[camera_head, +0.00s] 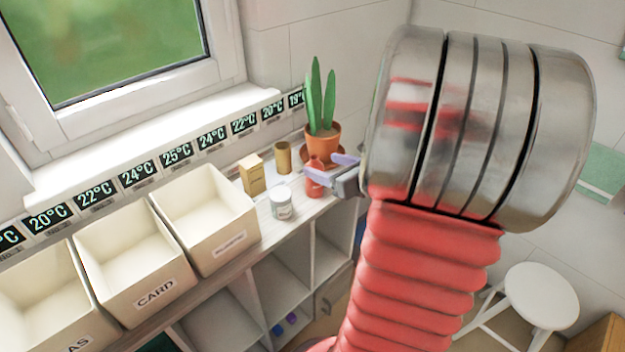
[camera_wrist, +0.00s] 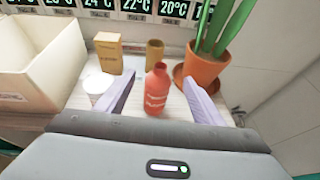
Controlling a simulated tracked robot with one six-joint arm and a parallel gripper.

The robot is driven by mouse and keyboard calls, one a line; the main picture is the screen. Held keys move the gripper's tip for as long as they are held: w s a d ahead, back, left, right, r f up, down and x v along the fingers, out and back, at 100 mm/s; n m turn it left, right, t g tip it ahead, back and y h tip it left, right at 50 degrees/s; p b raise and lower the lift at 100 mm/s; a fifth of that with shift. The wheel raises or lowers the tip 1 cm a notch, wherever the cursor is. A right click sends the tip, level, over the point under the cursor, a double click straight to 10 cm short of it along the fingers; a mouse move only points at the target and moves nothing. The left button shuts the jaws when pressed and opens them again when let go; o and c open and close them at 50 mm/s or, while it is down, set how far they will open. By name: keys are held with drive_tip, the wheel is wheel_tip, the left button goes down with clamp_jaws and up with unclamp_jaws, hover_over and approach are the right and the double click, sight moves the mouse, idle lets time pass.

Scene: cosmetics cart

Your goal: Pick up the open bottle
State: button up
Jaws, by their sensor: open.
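A red bottle (camera_wrist: 157,92) with an open neck stands upright on the shelf top, and white lettering shows on its front in the wrist view. My gripper (camera_head: 345,172) is open. In the wrist view its two lilac fingers (camera_wrist: 160,97) point toward the bottle, one on each side, with gaps between them and the bottle. I cannot tell whether the bottle is fully between the fingertips.
A potted plant (camera_head: 323,141) on a saucer stands behind right. A white tin (camera_head: 281,203), a tan box (camera_head: 252,175) and a brown cylinder (camera_head: 284,158) stand to the left. Cream bins, one a CARD bin (camera_head: 150,292), line the shelf farther left.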

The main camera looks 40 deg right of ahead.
sight(317, 164)
drive_tip(key=shift+w, duration=0.1)
drive_tip(key=shift+x, duration=2.55)
drive_tip(key=c, duration=1.4)
